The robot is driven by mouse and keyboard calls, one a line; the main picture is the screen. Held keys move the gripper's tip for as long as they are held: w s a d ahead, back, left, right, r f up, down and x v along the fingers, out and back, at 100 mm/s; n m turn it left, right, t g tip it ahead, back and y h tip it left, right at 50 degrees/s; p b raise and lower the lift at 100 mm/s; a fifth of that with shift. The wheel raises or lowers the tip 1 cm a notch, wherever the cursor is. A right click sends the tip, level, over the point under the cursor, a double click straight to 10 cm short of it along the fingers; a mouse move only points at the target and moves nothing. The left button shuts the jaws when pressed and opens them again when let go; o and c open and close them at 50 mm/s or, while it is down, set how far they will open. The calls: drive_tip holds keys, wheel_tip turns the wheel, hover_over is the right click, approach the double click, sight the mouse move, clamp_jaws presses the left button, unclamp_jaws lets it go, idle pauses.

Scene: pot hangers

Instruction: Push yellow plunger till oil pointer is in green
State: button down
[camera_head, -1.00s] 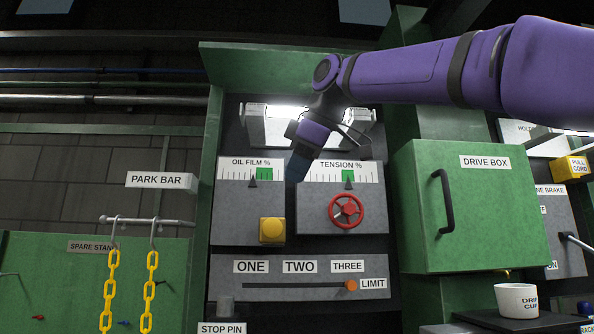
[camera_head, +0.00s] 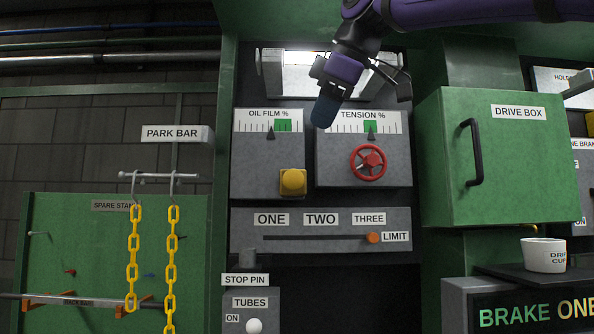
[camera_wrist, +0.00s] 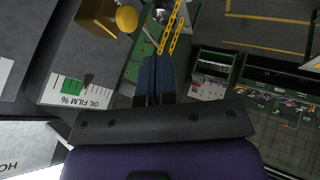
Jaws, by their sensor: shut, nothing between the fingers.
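The yellow plunger (camera_head: 293,182) is a round knob on a square base, below the oil film gauge (camera_head: 268,121) at its right. The oil pointer (camera_head: 271,134) is a dark triangle just left of the green band (camera_head: 284,126). My gripper (camera_head: 324,112) is shut and empty, pointing down in front of the gap between the oil and tension gauges, above and right of the plunger and apart from it. In the wrist view, the shut fingers (camera_wrist: 154,82) show with the plunger (camera_wrist: 127,18) at the upper left and the oil gauge (camera_wrist: 72,92) at the left.
The tension gauge (camera_head: 371,123) and its red handwheel (camera_head: 368,162) are right of the plunger. A slider with an orange knob (camera_head: 373,238) lies below. The green drive box (camera_head: 495,160) juts out at the right. Yellow chains (camera_head: 172,255) hang at the left.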

sight(298, 172)
drive_tip(key=shift+f, duration=0.1)
drive_tip(key=w+a+f, duration=0.3)
drive_tip(key=w+f, duration=0.4)
drive_tip(key=w, duration=0.2)
drive_tip(key=shift+a+f, duration=0.25)
drive_tip(key=shift+f, duration=0.15)
drive_tip(key=shift+w, duration=1.2)
